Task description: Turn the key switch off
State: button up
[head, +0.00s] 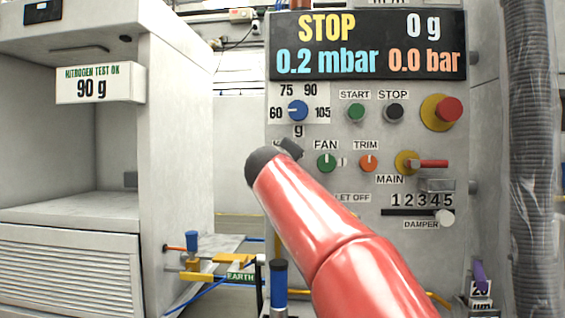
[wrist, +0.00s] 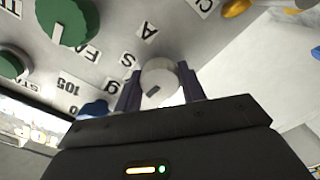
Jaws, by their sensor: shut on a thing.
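The key switch (wrist: 158,74) is a round pale grey knob with a small dark mark, in the upper middle of the wrist view. My gripper (wrist: 161,85) is shut on it, with one dark finger on each side. In the head view my gripper (head: 290,148) is at the panel, just below the "g" dial and left of the green FAN knob. My red arm and dark wrist hide the key switch there. Its label is mostly covered, so the marked positions cannot be read.
The control panel (head: 440,275) also carries a blue dial (head: 298,110), a green FAN knob (head: 326,162), an orange TRIM knob (head: 368,163), a red stop button (head: 449,110) and a red MAIN handle (head: 430,163). A ribbed hose (head: 533,150) hangs at the right. A cabinet (head: 175,150) stands left.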

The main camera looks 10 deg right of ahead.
jog(key=shift+n, duration=0.5)
jog(key=o, duration=1)
jog(key=shift+c, duration=0.2)
jog(key=b+v, duration=0.2)
jog(key=v, duration=0.5)
jog(key=shift+s+a, duration=0.15)
jog(key=shift+s, duration=0.2)
